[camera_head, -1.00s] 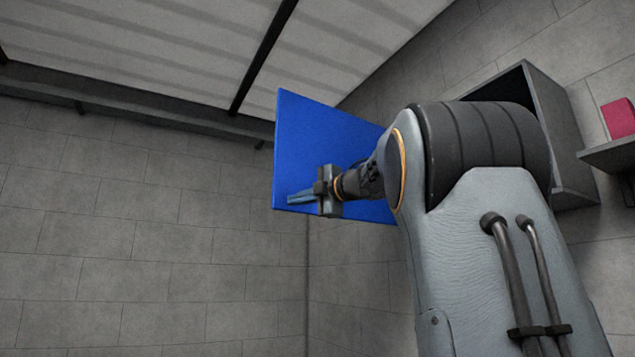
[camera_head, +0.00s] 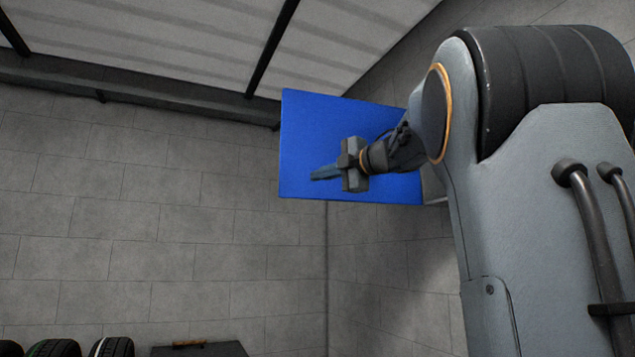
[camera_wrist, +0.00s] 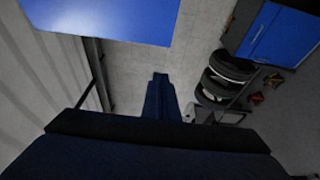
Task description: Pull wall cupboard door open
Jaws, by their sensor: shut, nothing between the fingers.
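The wall cupboard's blue door (camera_head: 300,140) stands swung well out from the cupboard, flat face toward the head camera. A sliver of the grey cupboard body (camera_head: 433,187) shows at the door's right edge; my arm hides the rest. My gripper (camera_head: 318,174) is shut and empty, overlapping the door's lower middle in the head view. I cannot tell whether it touches the door. In the wrist view the shut fingers (camera_wrist: 158,84) point away from the camera, and a blue panel, likely the door (camera_wrist: 110,14), lies at the top left, apart from them.
Black tyres (camera_head: 110,346) and a dark box top (camera_head: 200,349) show low in the head view. The wrist view shows stacked tyres (camera_wrist: 226,76) and a blue-fronted cabinet (camera_wrist: 280,36) at right. The tiled wall (camera_head: 150,215) left of the door is bare.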

